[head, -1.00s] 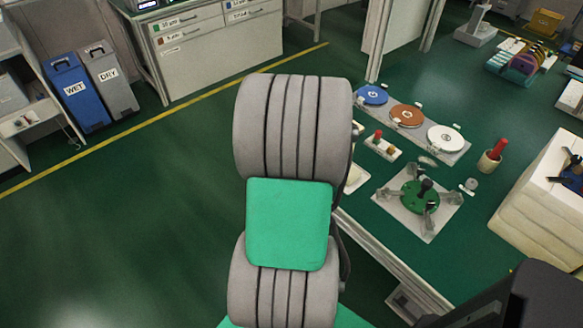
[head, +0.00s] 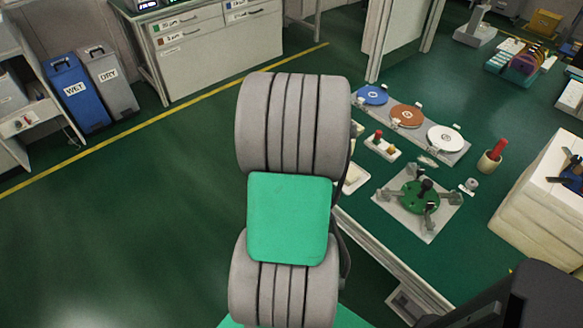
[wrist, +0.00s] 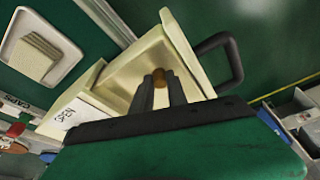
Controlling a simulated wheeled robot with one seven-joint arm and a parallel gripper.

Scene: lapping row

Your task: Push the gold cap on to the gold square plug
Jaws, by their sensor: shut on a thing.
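My gripper (wrist: 160,90) shows in the wrist view, its two dark fingers shut on a small brown-gold piece, which looks like the gold cap (wrist: 158,76). The piece is held over an open cream drawer or bin. In the head view my arm hides the gripper and the held piece. The gripper is apart from that block.
The cream bin (wrist: 115,80) has a dark handle (wrist: 228,45) and a label reading OPEN. A white tray (wrist: 68,72) with a stack of pads lies beside it. Coloured discs (head: 407,116), a green round fixture (head: 420,196) and a red-topped cup (head: 490,162) stand on the bench.

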